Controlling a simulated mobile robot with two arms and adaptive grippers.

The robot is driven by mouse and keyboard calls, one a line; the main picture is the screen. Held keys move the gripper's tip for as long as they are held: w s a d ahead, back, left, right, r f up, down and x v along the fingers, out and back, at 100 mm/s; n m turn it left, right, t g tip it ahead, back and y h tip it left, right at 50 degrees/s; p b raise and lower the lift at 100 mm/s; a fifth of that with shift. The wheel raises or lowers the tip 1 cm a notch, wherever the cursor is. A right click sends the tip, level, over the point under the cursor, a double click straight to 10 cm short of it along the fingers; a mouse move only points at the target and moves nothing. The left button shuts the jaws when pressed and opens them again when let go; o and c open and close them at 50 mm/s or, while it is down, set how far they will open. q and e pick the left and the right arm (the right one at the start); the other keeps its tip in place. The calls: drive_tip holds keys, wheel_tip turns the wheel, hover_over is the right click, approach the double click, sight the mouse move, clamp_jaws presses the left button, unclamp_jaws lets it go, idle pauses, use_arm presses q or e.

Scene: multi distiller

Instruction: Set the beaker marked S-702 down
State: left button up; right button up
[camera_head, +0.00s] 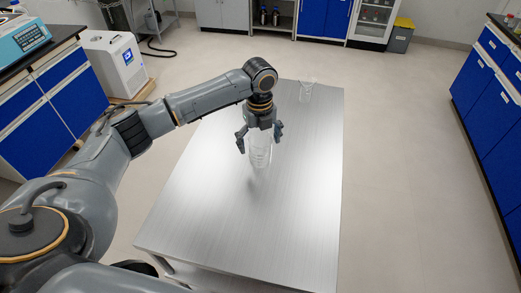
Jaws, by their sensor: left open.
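A clear glass beaker (260,155) stands upright on the metal table (290,220), below my left gripper. My left gripper (259,143) points down over it, with its fingers spread to either side of the beaker's upper part. A second clear glass vessel (307,91) stands at the far right part of the table. No marking such as S-702 can be read on either one. My right gripper is out of view.
The table's near and right parts are clear. Blue cabinets stand at the left (62,100) and right (488,85). A white machine (118,63) is on the floor at the left back. Open floor lies around the table.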

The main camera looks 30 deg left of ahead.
use_arm(q)
wheel_tip(320, 180, down, 4)
drive_tip(key=shift+w+f+p, duration=0.1)
drive_tip(key=shift+w+p, duration=0.05)
drive_tip(key=shift+p, duration=0.15)
drive_tip(key=c, duration=1.4)
drive_tip(key=shift+r, duration=0.2)
